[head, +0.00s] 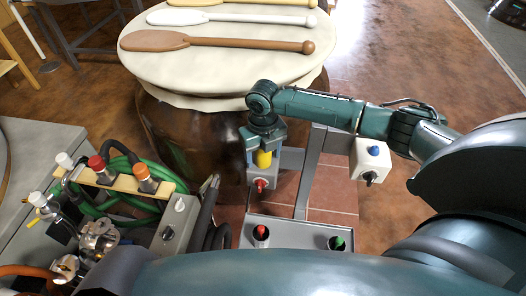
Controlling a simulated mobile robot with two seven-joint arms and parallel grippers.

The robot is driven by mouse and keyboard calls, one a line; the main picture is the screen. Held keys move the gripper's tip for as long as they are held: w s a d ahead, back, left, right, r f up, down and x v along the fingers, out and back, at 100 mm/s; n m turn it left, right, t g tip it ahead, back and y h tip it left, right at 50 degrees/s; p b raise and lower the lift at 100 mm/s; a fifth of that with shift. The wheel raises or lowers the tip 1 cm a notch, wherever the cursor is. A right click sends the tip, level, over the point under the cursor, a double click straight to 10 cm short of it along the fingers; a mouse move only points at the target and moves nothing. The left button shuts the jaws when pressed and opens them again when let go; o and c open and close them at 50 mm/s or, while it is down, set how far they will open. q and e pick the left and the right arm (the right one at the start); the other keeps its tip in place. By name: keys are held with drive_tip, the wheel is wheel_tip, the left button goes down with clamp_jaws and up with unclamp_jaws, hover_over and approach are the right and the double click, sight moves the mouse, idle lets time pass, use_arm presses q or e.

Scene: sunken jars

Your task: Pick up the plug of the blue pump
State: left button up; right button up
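My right gripper (264,150) points down in the middle of the head view. A yellow cylinder (263,159) shows between its fingers, with a small blue patch beside it. I cannot tell whether the fingers grip the cylinder or only stand around it. Just below is a grey box with a red switch (260,184). A white box (369,160) with a blue knob (374,151) and a dark switch is at the right, under my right forearm. No plug clearly belonging to a blue pump can be made out. My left gripper is not seen.
At left, a wooden strip (120,180) holds white, red and orange-topped fittings above a green hose (130,203). A grey panel (298,234) with red and green knobs is in front.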

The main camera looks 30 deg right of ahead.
drive_tip(key=c, duration=1.1)
drive_tip(key=shift+r, duration=0.1)
